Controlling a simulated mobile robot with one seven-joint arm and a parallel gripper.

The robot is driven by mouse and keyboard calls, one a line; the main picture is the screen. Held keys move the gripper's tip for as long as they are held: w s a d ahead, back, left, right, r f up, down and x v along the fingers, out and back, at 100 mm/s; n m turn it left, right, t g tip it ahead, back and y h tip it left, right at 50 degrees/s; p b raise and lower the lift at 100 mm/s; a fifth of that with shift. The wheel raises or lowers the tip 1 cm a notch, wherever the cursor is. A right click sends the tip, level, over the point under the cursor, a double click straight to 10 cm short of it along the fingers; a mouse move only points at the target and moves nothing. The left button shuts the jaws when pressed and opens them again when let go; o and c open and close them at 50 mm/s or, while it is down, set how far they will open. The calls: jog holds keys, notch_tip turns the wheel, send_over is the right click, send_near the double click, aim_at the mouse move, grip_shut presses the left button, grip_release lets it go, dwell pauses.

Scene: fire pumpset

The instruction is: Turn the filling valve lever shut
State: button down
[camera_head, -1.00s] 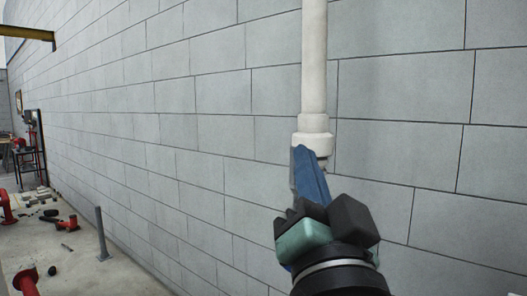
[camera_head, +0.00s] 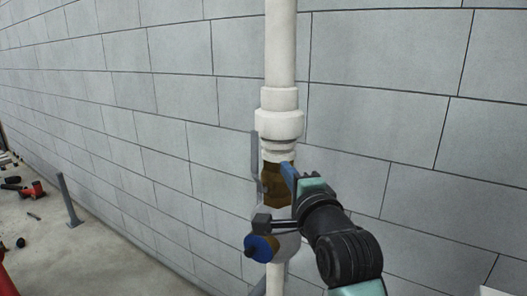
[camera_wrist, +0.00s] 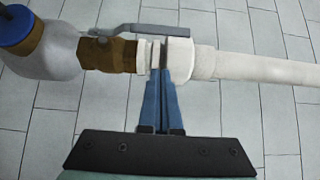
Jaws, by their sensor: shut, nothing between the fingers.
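The filling valve has a brass body (camera_head: 277,187) on a vertical white pipe. Its grey lever (camera_head: 256,160) lies along the pipe, on the left side of the valve in the head view. In the wrist view the lever (camera_wrist: 158,30) runs beside the brass body (camera_wrist: 112,55) and white coupling, on the side away from my gripper. My gripper (camera_head: 287,171) is shut and empty, with its blue fingers in front of the pipe by the valve's upper end. The fingers (camera_wrist: 162,74) overlap the white fitting in the wrist view; contact cannot be told.
Below the valve is a rounded grey body with a blue-rimmed part (camera_head: 262,248). A grey block wall (camera_head: 400,90) stands close behind the pipe. A grey post (camera_head: 68,200) and a red tool (camera_head: 33,190) are on the floor at left.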

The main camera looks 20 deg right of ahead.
aim_at(257, 166)
jog(key=w+a+p, duration=0.2)
jog(key=w+p, duration=0.2)
jog(key=w, duration=0.3)
jog(key=shift+w, duration=0.3)
jog(key=shift+w, duration=0.15)
